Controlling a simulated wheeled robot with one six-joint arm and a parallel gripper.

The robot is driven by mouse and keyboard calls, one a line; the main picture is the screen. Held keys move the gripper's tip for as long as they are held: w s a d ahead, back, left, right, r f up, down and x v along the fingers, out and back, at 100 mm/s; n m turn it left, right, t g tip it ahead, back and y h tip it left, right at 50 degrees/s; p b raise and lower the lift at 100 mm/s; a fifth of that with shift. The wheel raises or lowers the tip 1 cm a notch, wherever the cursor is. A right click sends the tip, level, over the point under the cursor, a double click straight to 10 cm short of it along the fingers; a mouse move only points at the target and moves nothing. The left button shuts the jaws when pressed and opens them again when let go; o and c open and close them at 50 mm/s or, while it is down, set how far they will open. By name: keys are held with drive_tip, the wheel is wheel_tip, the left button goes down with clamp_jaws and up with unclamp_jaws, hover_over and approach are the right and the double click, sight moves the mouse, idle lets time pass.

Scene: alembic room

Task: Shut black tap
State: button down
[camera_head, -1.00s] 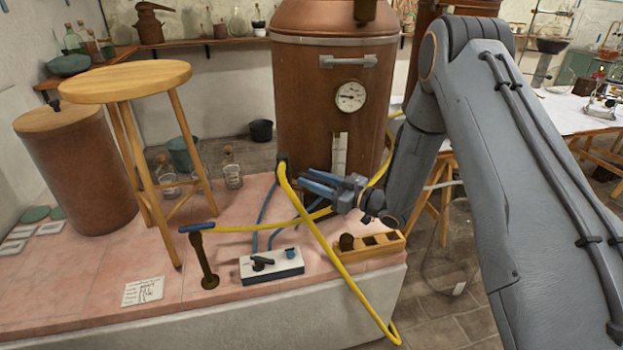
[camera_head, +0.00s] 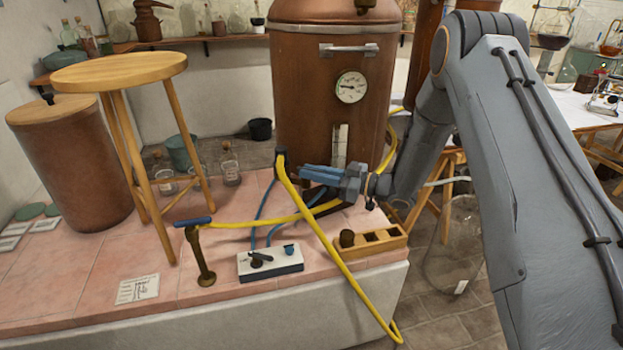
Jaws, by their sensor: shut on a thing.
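A white valve block (camera_head: 270,266) sits on the pink tiled top, left of and below my gripper. It carries a black tap with a lever (camera_head: 260,259) and a small blue tap (camera_head: 289,249). My gripper (camera_head: 306,173) has blue fingers pointing left, held in front of the copper vessel's lower part and above the yellow hose. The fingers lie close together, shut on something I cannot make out. In the picture the gripper is clearly apart from the block's black tap.
The copper vessel (camera_head: 335,95) stands behind my gripper. A yellow hose (camera_head: 318,235) loops across the front. A brass post with a blue handle (camera_head: 203,260), a wooden block with square recesses (camera_head: 385,243) and a wooden stool (camera_head: 120,72) stand nearby.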

drive_tip(key=shift+g, duration=0.3)
drive_tip(key=c, duration=1.7)
unclamp_jaws()
drive_tip(key=shift+d, duration=0.1)
drive_tip(key=v, duration=0.8)
